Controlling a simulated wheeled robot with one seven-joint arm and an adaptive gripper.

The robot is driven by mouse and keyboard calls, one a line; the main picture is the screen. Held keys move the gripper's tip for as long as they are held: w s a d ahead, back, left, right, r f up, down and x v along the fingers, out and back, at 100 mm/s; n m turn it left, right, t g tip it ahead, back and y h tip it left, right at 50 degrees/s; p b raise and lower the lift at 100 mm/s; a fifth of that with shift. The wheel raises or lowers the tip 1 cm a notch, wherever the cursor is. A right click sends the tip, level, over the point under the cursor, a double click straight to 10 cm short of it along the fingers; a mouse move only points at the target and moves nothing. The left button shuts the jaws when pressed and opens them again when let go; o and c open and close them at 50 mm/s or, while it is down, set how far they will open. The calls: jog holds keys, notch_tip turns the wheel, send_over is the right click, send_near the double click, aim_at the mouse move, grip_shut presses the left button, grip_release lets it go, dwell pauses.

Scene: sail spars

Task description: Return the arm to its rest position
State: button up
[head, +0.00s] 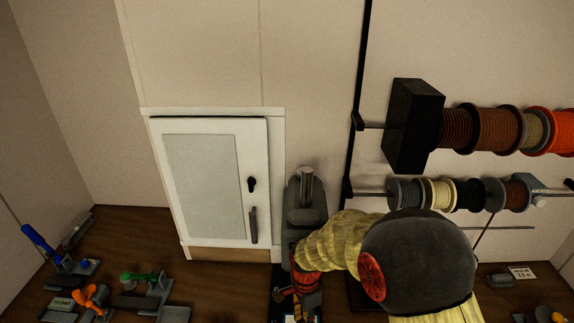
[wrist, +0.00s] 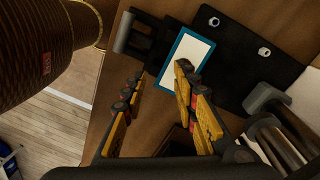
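My gripper (wrist: 158,95) shows in the wrist view with its yellow-and-black fingers apart and nothing between them. A brown wooden surface shows behind the gap. In the head view my arm, in a yellow fabric cover with a dark rounded joint, reaches in from the lower right. Its end is low in front of a grey upright device (head: 305,205), beside the white cabinet. The fingertips are hard to make out there.
A white cabinet (head: 207,180) stands shut against the wall. Spools (head: 492,130) hang on rods at right. Small tools (head: 85,295) lie on the wooden bench at left. The wrist view shows a blue-edged card (wrist: 187,58), a black plate (wrist: 250,45) and a large brown wound cylinder (wrist: 30,50).

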jog(key=s+d+r+n+t+b, duration=0.3)
jog(key=s+d+n+b, duration=0.3)
jog(key=b, duration=0.5)
jog(key=s+d+r+n+t+b, duration=0.3)
jog(key=s+d+r+n+b, duration=0.2)
jog(key=s+b, duration=0.6)
jog(key=shift+s+d+n+b, duration=0.2)
jog(key=shift+d+n+b, duration=0.35)
jog(key=shift+d+n, duration=0.6)
jog(key=shift+d, duration=0.1)
